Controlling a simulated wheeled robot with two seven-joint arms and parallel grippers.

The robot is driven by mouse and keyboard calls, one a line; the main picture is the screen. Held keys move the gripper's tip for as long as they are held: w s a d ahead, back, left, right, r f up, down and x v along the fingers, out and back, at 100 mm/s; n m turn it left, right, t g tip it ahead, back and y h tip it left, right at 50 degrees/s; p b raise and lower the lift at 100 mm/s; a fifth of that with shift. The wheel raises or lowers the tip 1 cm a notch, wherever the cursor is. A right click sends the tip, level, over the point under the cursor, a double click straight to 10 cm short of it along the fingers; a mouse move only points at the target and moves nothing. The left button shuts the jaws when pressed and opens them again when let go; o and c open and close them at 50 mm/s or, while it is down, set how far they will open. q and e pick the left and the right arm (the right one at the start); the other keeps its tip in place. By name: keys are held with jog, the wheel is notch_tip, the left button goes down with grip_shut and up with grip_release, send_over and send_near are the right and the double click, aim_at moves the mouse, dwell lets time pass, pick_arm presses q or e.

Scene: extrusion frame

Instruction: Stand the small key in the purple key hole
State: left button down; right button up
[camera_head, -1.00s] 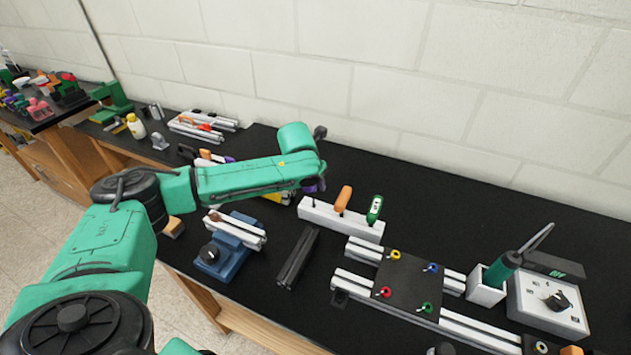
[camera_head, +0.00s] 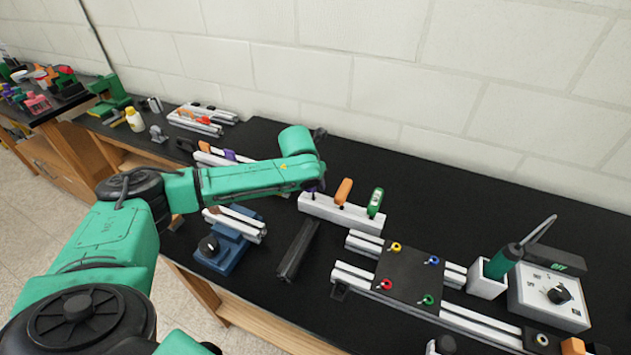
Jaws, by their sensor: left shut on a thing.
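A white key block (camera_head: 348,217) lies on the black bench with a row of holes on top. An orange-handled key (camera_head: 343,191) and a green-handled key (camera_head: 376,202) stand upright in it. My left gripper (camera_head: 315,186) is over the left end of the block, pointing down, and is shut on the small key. Only a bit of dark purple shows under my arm there, at the block's left end. The purple key hole and most of the small key are hidden by my arm, so I cannot tell how far the key is in. My right gripper is out of view.
A blue vise (camera_head: 228,246) holding a profile and a dark extrusion bar (camera_head: 298,250) lie in front of the block. A white control box (camera_head: 545,300) stands far right.

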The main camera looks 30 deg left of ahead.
pick_arm(q)
jog(key=shift+f, duration=0.4)
jog(key=c, duration=0.5)
grip_release()
jog(key=b+v, duration=0.2)
jog(key=v, duration=1.2)
jog(key=shift+s+d+r, duration=0.1)
jog(key=shift+s+r, duration=0.05)
jog(key=shift+r, duration=0.1)
